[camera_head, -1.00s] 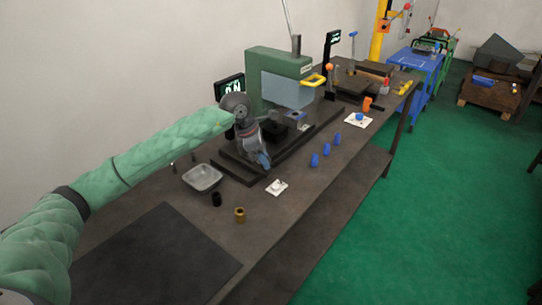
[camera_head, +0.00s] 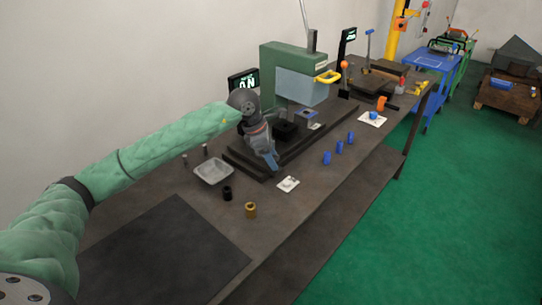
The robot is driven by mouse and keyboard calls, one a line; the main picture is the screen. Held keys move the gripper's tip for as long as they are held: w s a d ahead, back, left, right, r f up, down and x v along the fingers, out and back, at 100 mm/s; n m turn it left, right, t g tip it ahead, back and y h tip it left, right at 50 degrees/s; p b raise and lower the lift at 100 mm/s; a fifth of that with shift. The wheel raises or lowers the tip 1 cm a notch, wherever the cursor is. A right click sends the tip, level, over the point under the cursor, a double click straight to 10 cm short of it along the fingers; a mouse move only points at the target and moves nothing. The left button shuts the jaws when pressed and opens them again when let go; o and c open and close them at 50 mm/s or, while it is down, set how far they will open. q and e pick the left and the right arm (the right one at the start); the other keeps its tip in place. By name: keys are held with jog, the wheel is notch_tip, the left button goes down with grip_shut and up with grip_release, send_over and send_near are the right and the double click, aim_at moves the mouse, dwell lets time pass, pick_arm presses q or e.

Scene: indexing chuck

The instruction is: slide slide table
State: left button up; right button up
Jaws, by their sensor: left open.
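The slide table, a dark stepped base with rails (camera_head: 243,161), lies on the workbench in front of a green press-like machine (camera_head: 288,62). A small dark block (camera_head: 285,130) sits on it, and a blue-topped piece (camera_head: 306,114) is further along to the right. My left gripper (camera_head: 273,163) is open, pointing down at the near side of the slide table. Whether its fingers touch anything cannot be told. My right gripper is not in view.
A metal tray (camera_head: 213,171), a black cup (camera_head: 227,193) and a brass cup (camera_head: 250,210) stand at the near left. Blue parts (camera_head: 339,147) stand along the front. A dark mat (camera_head: 163,250) lies bare nearest me.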

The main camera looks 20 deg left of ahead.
pick_arm(q)
jog(key=shift+r, duration=0.15)
jog(key=shift+a+r, duration=0.2)
jog(key=shift+r, duration=0.15)
jog(key=b+v, duration=0.2)
jog(key=v, duration=0.4)
jog(key=shift+s+a+r, duration=0.2)
jog(key=shift+s+r, duration=0.1)
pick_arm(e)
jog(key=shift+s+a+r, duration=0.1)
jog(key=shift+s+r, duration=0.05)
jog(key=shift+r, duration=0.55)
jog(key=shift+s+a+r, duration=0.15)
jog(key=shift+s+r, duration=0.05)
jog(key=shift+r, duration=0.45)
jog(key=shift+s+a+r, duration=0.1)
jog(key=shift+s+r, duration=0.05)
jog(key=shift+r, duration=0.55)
